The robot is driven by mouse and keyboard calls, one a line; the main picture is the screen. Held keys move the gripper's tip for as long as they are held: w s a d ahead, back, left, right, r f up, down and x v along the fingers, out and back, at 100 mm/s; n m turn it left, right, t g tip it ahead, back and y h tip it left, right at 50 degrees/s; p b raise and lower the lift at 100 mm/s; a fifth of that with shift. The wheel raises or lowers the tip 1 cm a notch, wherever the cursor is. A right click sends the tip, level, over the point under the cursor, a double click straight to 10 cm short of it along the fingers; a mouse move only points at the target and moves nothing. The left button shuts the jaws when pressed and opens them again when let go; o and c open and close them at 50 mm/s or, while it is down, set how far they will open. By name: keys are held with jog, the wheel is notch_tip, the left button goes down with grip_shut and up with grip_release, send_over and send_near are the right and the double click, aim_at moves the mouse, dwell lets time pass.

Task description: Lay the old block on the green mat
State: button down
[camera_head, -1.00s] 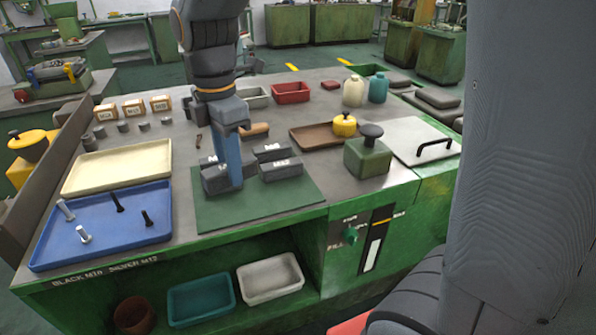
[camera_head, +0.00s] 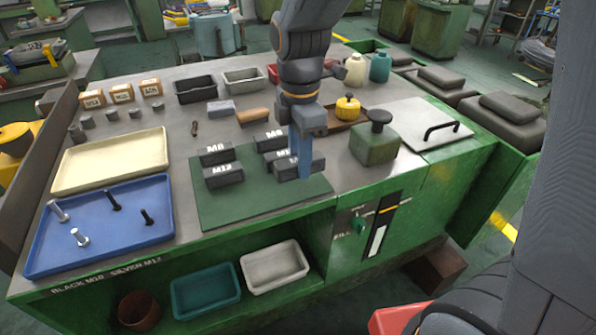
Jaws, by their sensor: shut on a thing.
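The green mat (camera_head: 245,210) lies at the front middle of the bench. Several dark grey blocks with white labels are on or over it: M8 (camera_head: 215,153) and M12 (camera_head: 222,177) at left, one at the back right (camera_head: 268,145), and one at the front right (camera_head: 281,169). My gripper (camera_head: 304,172) has its blue fingers across the front-right block and is shut on it. They hide part of its label. I cannot tell whether this block rests on the mat, or which block is the old one.
A blue tray (camera_head: 100,250) with several bolts and a cream tray (camera_head: 110,165) lie at left. A green box with a dark knob (camera_head: 375,147) stands close right of the mat. A hatch plate with a handle (camera_head: 420,120) is farther right. The mat's front strip is bare.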

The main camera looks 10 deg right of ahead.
jog(key=shift+f+p, duration=0.3)
jog(key=shift+f, duration=1.75)
jog(key=shift+f, duration=0.15)
jog(key=c, duration=1.4)
grip_release()
